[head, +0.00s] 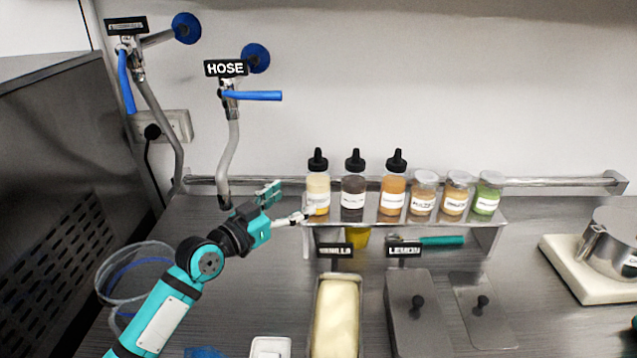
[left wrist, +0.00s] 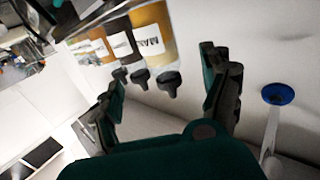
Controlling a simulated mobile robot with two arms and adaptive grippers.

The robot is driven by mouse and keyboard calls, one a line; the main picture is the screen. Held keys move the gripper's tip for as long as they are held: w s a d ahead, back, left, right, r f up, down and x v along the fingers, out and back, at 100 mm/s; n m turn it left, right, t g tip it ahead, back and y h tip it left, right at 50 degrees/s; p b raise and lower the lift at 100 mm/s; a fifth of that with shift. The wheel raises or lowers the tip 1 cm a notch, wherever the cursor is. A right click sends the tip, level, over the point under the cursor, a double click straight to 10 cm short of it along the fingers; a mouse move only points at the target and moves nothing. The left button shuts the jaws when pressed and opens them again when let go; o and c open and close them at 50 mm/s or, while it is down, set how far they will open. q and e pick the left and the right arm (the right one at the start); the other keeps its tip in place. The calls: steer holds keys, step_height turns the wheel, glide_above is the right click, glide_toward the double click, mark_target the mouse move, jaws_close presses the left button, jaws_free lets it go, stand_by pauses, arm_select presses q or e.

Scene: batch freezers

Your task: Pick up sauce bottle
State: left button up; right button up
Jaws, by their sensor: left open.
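Three sauce bottles with black nozzle caps stand upright on the raised metal shelf (head: 440,217): a pale cream one (head: 318,190), a dark brown one (head: 353,191) and an orange one (head: 393,188). My left gripper (head: 287,204) is open and empty, just left of the cream bottle at the shelf's left end. In the left wrist view, the nearest bottle (left wrist: 155,38) appears beyond the spread fingers (left wrist: 165,80), with other bottles behind it. Whether a finger touches the bottle cannot be told.
Several small jars (head: 456,193) share the shelf on the right. Below are an open cream-filled pan (head: 337,318), lidded pans (head: 417,312), and a teal-handled tool (head: 440,241). A hose (head: 233,150) hangs left of the shelf. A pot (head: 612,245) stands at right.

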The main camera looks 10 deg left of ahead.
mark_target(310, 189)
arm_select(q)
steer(key=x, duration=0.3)
steer(key=shift+w, duration=0.2)
steer(key=shift+w+d+p, duration=0.2)
steer(key=shift+w+p, duration=0.15)
steer(key=shift+w, duration=0.05)
steer(key=shift+w+d+r, duration=0.1)
steer(key=shift+w+d, duration=0.05)
steer(key=shift+w, duration=0.1)
steer(key=p+x, duration=0.1)
steer(key=x, duration=0.2)
steer(key=shift+w+d, duration=0.15)
steer(key=shift+w, duration=0.15)
steer(key=shift+w+d+f, duration=0.2)
steer(key=shift+w+d, duration=0.05)
steer(key=shift+w, duration=0.2)
steer(key=shift+s+a, duration=0.1)
steer(key=shift+c, duration=0.9)
steer(key=c, duration=1.1)
arm_select(e)
steer(key=r, duration=0.1)
steer(key=w+r, duration=0.1)
steer(key=shift+w+r, duration=0.25)
steer(key=shift+r, duration=0.1)
arm_select(q)
steer(key=shift+r, duration=0.1)
